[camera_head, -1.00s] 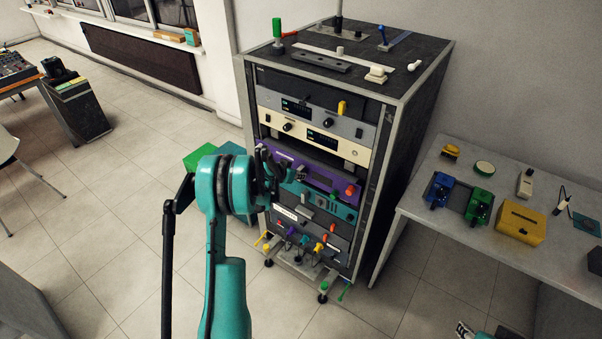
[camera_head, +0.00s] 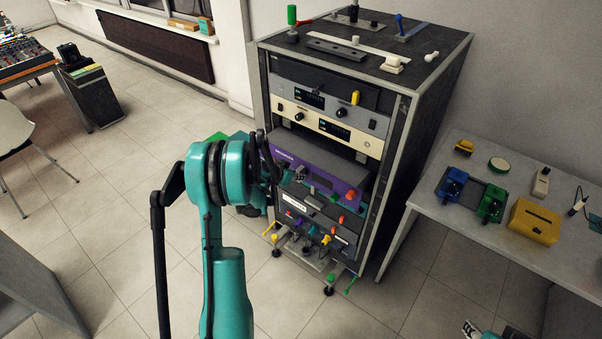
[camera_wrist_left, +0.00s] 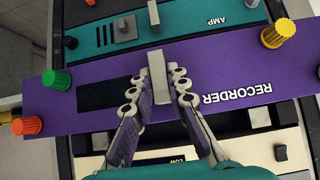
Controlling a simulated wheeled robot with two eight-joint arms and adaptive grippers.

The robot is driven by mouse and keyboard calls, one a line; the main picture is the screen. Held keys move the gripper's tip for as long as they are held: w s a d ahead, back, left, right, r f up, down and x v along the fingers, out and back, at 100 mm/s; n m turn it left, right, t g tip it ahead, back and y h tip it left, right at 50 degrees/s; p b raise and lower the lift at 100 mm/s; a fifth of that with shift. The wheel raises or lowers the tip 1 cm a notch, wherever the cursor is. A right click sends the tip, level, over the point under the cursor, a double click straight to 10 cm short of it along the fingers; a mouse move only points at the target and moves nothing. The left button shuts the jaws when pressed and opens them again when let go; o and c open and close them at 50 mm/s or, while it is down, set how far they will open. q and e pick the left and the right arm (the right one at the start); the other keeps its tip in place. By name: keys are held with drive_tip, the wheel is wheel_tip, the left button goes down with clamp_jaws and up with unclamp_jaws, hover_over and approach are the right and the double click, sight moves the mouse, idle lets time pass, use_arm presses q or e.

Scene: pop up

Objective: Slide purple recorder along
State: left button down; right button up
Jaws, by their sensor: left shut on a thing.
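The purple recorder (camera_head: 338,188) sits in the middle of the equipment rack. It stands out from the rack's front, with its grey top showing. In the left wrist view its purple face (camera_wrist_left: 225,70) fills the middle, upside down, with green, yellow and orange knobs. My left gripper (camera_head: 277,172) is at the recorder's left part in the head view. In the left wrist view the gripper (camera_wrist_left: 157,88) is shut on a grey upright handle (camera_wrist_left: 157,72) on the recorder's face. What looks like my right gripper (camera_head: 470,328) shows only partly at the bottom edge.
A cream unit (camera_head: 340,130) is above the recorder. A teal amp (camera_wrist_left: 190,22) and lower units with coloured knobs are below it. A table (camera_head: 460,215) with blue, green and yellow boxes stands to the right. Floor (camera_head: 110,200) is clear on the left.

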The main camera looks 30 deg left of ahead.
use_arm(q)
drive_tip(key=shift+s+a+r+b, duration=0.1)
drive_tip(key=shift+s+b, duration=0.05)
drive_tip(key=shift+s, duration=0.8)
drive_tip(key=shift+s+a+f+b, duration=0.1)
drive_tip(key=shift+s+a+b, duration=0.1)
drive_tip(key=shift+s, duration=0.8)
drive_tip(key=shift+s+a+r+b, duration=0.1)
drive_tip(key=shift+s+b, duration=0.05)
drive_tip(key=shift+s, duration=0.8)
drive_tip(key=c, duration=1.4)
unclamp_jaws()
drive_tip(key=shift+d, duration=0.1)
drive_tip(key=v, duration=1.2)
drive_tip(key=s+d+r+g, duration=0.1)
drive_tip(key=s+d+r, duration=0.15)
drive_tip(key=d, duration=0.75)
drive_tip(key=s+d+r+g, duration=0.1)
drive_tip(key=d+r, duration=0.2)
drive_tip(key=d, duration=0.6)
drive_tip(key=shift+n+g+y, duration=0.4)
drive_tip(key=s+d, duration=0.7)
drive_tip(key=s+d+r, duration=0.1)
drive_tip(key=s+d, duration=0.2)
drive_tip(key=shift+s+d, duration=0.3)
drive_tip(key=shift+s, duration=0.05)
